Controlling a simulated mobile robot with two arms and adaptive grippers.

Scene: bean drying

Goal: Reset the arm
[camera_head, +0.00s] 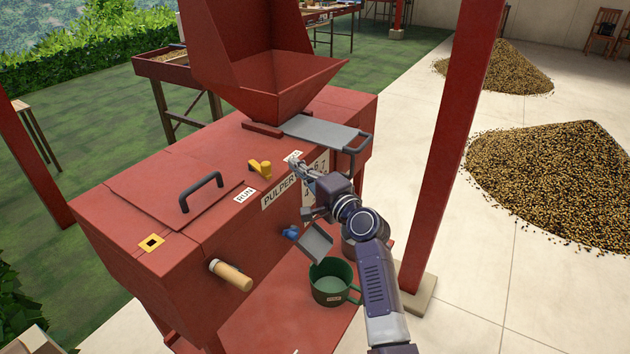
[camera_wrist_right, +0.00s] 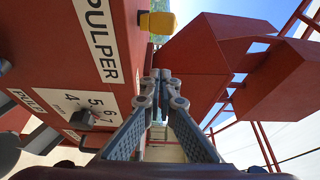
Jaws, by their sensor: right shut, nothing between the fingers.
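My right arm comes in from the bottom right in the head view. Its gripper (camera_head: 294,163) is shut and empty, in front of the red pulper's (camera_head: 120,215) front face, near the PULPER label (camera_head: 279,193). In the right wrist view the fingertips (camera_wrist_right: 161,76) meet with nothing between them. The yellow lever (camera_head: 260,168) is a little left of the fingertips in the head view; it also shows in the wrist view (camera_wrist_right: 158,22). I cannot tell whether the gripper touches the machine. My left gripper is not in view.
A red hopper (camera_head: 275,85) rises above the machine beside a grey slide plate (camera_head: 325,132). A green cup (camera_head: 331,284) stands on the shelf below a grey chute (camera_head: 310,243). A red post (camera_head: 452,150) stands right of my arm. Bean piles (camera_head: 555,180) lie on the open floor.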

